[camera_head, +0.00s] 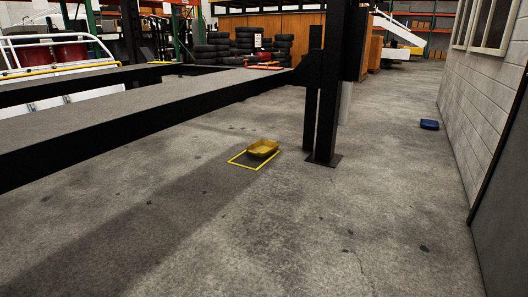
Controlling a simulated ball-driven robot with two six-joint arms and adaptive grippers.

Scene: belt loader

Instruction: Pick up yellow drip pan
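The yellow drip pan (263,148) sits on the concrete floor in the middle of the head view. It lies at the upper right part of a yellow rectangular outline (236,163) marked on the floor. Its open side faces up. Neither of my grippers shows in the view.
A black post (324,120) with a floor plate stands just right of the pan. A long raised ramp (130,115) with a black side runs along the left. A blue container (429,125) lies by the right wall (488,100). The floor in front is clear. Tires (245,42) are stacked behind.

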